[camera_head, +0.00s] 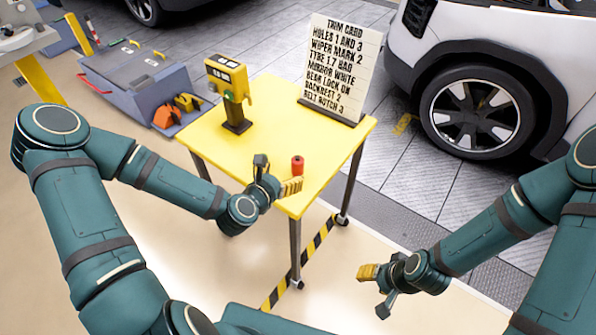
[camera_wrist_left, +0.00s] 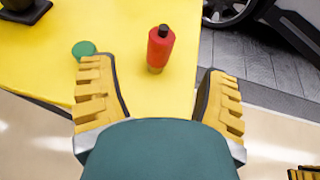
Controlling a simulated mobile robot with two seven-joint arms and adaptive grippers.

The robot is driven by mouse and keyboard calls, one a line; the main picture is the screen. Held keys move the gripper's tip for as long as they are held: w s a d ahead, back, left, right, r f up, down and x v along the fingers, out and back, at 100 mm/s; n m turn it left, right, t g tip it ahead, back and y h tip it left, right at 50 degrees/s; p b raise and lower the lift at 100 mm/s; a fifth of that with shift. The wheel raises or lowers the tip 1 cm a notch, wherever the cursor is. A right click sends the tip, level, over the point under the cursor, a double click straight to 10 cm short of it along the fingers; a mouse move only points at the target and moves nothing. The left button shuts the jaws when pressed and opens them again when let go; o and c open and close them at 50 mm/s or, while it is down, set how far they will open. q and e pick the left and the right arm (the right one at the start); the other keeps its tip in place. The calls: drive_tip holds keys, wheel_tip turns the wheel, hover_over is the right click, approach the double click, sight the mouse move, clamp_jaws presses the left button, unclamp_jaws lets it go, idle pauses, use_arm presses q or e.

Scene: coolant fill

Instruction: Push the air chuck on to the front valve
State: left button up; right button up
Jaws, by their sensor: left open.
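A red cylinder with a black top (camera_head: 297,166), which may be the air chuck, stands upright near the front corner of the yellow cart top. It also shows in the left wrist view (camera_wrist_left: 160,50), ahead of and between my left gripper's fingers. My left gripper (camera_head: 276,175) is open and empty at the cart's edge, close to the cylinder but apart from it. My right gripper (camera_head: 376,289) is open and empty over the floor, right of the cart. The white car's front wheel (camera_head: 476,112) is at the right; its valve is too small to make out.
The yellow cart (camera_head: 265,140) carries a yellow device with a display (camera_head: 228,80) and a trim card board (camera_head: 340,70). A green disc (camera_wrist_left: 84,49) lies by my left finger. A grey bin unit (camera_head: 135,80) stands left. Floor between cart and car is clear.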

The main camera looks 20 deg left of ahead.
sight(300, 159)
use_arm(q)
drive_tip(key=b+x, duration=0.1)
drive_tip(key=x, duration=1)
drive_tip(key=shift+d, duration=0.15)
clamp_jaws()
